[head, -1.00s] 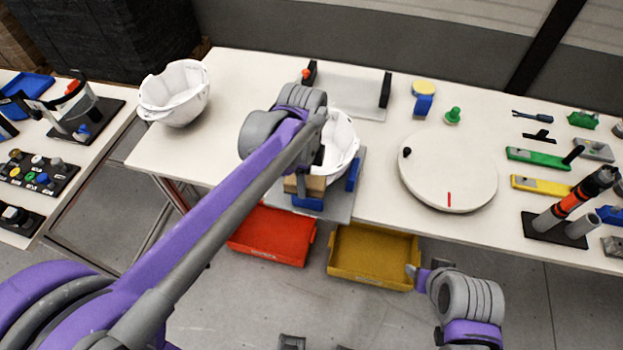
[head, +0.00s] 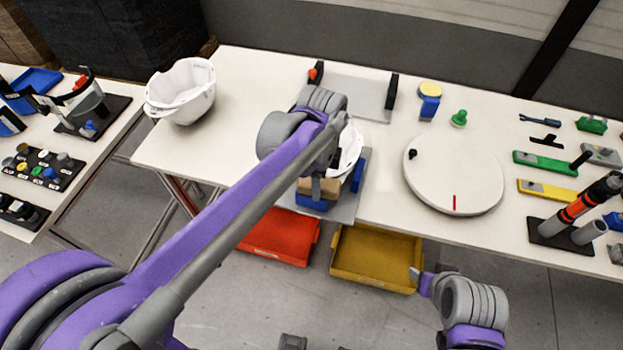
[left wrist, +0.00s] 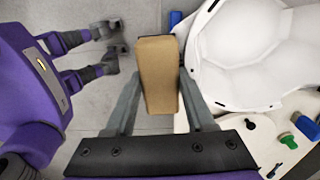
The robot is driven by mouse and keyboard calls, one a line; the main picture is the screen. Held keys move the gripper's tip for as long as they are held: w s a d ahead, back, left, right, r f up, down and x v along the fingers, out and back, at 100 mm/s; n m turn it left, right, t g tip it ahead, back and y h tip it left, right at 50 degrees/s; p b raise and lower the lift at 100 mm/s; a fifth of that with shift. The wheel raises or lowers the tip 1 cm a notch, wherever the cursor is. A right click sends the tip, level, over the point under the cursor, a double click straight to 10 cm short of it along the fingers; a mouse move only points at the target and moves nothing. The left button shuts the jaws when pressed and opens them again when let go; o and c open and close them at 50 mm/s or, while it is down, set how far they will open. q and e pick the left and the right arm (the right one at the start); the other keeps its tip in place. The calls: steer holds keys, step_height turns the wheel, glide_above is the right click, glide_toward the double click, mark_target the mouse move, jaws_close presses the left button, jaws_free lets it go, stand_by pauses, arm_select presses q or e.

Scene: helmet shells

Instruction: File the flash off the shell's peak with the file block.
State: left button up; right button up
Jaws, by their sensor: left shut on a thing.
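My left gripper (head: 318,182) is shut on a tan file block (left wrist: 157,72), which also shows in the head view (head: 322,188). The block is at the near side of a white helmet shell (head: 351,150), partly hidden by my left arm. In the left wrist view the shell (left wrist: 245,52) is just right of the block, and its rim comes close to it; I cannot tell whether they touch. The shell sits in a fixture with blue blocks (head: 358,178) on a grey plate (head: 345,211). My right gripper (head: 416,279) is low, in front of the table, its jaw state unclear.
A second white shell (head: 181,91) stands at the table's left end. A white turntable (head: 453,175) is right of the fixture, with tools beyond it. Red (head: 280,238) and yellow (head: 375,258) bins are below the table's front edge. The table between the second shell and fixture is clear.

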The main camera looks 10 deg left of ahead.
arm_select(q)
steer(key=shift+a, duration=1.95)
steer(key=shift+d, duration=1.05)
steer(key=shift+r, duration=0.1)
arm_select(e)
steer(key=shift+r, duration=0.1)
arm_select(q)
steer(key=shift+r+p, duration=2.05)
steer(key=shift+r, duration=1.9)
steer(key=shift+w, duration=0.1)
arm_select(e)
step_height(320, 180, up, 6)
steer(key=w, duration=0.3)
steer(key=shift+t, duration=0.3)
arm_select(q)
steer(key=shift+f, duration=0.1)
arm_select(e)
steer(key=shift+s, duration=0.1)
arm_select(q)
steer(key=shift+s, duration=0.2)
arm_select(e)
steer(key=shift+s, duration=0.15)
arm_select(q)
steer(key=shift+w, duration=0.1)
arm_select(e)
steer(key=shift+f, duration=0.2)
